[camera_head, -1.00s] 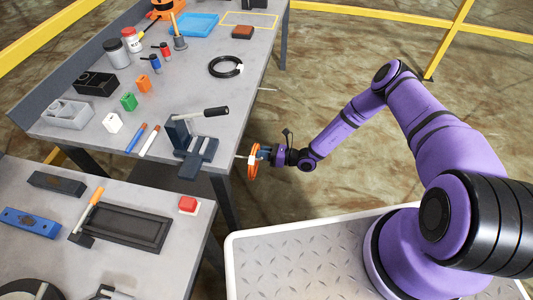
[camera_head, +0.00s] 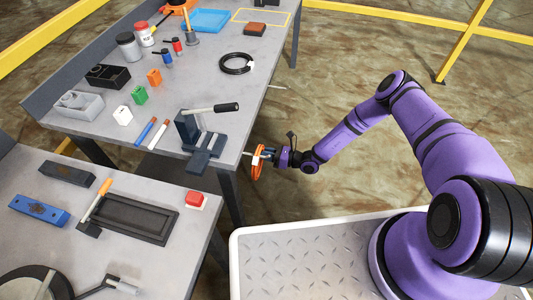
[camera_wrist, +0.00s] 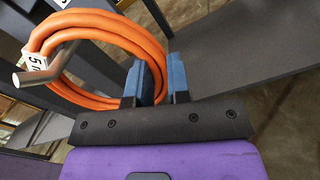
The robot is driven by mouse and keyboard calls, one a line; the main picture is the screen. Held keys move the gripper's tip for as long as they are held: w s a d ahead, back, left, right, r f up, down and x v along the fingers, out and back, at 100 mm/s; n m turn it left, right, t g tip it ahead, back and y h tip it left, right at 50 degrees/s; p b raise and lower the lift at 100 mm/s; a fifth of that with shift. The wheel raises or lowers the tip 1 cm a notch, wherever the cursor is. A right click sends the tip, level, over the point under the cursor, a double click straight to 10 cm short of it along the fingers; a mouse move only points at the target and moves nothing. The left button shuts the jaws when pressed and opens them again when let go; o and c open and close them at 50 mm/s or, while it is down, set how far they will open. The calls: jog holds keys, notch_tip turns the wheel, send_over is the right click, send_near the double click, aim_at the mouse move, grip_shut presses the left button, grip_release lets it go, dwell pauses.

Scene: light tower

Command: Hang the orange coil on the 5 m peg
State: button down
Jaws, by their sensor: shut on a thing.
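The orange coil (camera_head: 258,165) hangs upright off the near right edge of the back bench, in my gripper (camera_head: 268,154). In the wrist view the blue jaws (camera_wrist: 158,82) are shut on the right side of the coil (camera_wrist: 105,22). A bare metal peg (camera_wrist: 45,72) crosses the coil's left side, and its far end shows inside the ring's opening. It seems to run through the ring, but the depth is hard to tell. A white tag (camera_wrist: 37,60) reading "5", partly hidden, sits beside the peg at the coil's left. A short piece of peg (camera_head: 247,153) shows left of the coil.
Another thin peg (camera_head: 278,86) sticks out farther along the bench edge. A vise-like tool (camera_head: 200,140) stands near the corner by my gripper. A red button (camera_head: 195,199) is on the nearer table. Floor to the right is open.

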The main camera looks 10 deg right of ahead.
dwell(0.3)
jog(key=c, duration=1)
grip_release()
jog(key=v, duration=1)
jog(key=shift+d, duration=0.35)
jog(key=shift+s+r, duration=0.1)
jog(key=shift+s, duration=0.05)
